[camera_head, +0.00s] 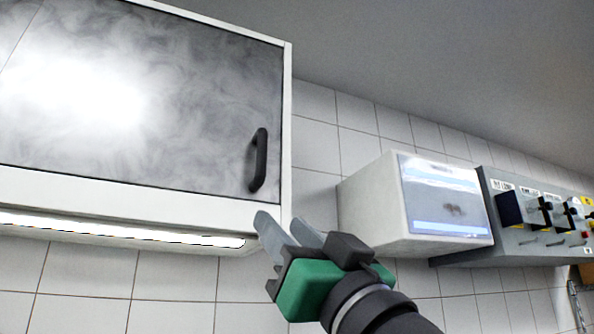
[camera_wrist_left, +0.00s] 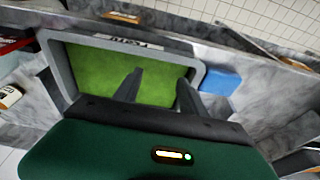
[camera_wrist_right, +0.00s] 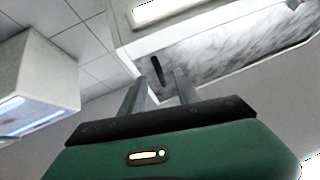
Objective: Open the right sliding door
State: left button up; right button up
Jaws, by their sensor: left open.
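The right sliding door (camera_head: 190,120) is a smoky grey panel in a white wall cabinet (camera_head: 150,202). Its black vertical handle (camera_head: 259,160) sits near the panel's right edge, next to the white frame. The door looks shut. My right gripper (camera_head: 280,222) is open and empty, below the handle and apart from it. In the right wrist view, the handle (camera_wrist_right: 158,70) shows beyond the two spread fingers (camera_wrist_right: 159,80). My left gripper (camera_wrist_left: 159,78) is open and empty, above a grey tray with a green floor (camera_wrist_left: 85,75); it is outside the head view.
A white box with a screen (camera_head: 445,200) is on the wall right of the cabinet. A grey switch panel (camera_head: 545,235) is farther right. A lit strip (camera_head: 120,230) runs under the cabinet. A blue object (camera_wrist_left: 221,82) lies beside the tray on the grey counter.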

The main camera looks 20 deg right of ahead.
pick_arm(q)
jog(key=shift+w+d, duration=0.15)
jog(key=shift+w, duration=0.65)
pick_arm(e)
notch_tip(320, 180, up, 4)
jog(key=s+d+t, duration=0.1)
jog(key=s+d, duration=0.1)
jog(key=s, duration=0.1)
jog(key=p, duration=0.9)
send_near(265, 148)
jog(key=p+x, duration=1)
jog(key=p, duration=0.1)
jog(key=shift+w+r, duration=0.2)
jog(key=shift+r, duration=0.05)
jog(key=shift+w+a+r, duration=0.1)
jog(key=shift+w+a, duration=0.1)
jog(key=shift+w, duration=0.05)
jog(key=shift+w+a, duration=0.1)
jog(key=shift+d, duration=0.2)
jog(key=c, duration=0.4)
pick_arm(q)
jog(key=w+v, duration=0.2)
jog(key=v, duration=0.7)
jog(key=w+r+v, duration=0.1)
jog(key=w+v, duration=0.1)
jog(key=v, duration=0.8)
jog(key=shift+r, duration=0.25)
pick_arm(e)
grip_shut()
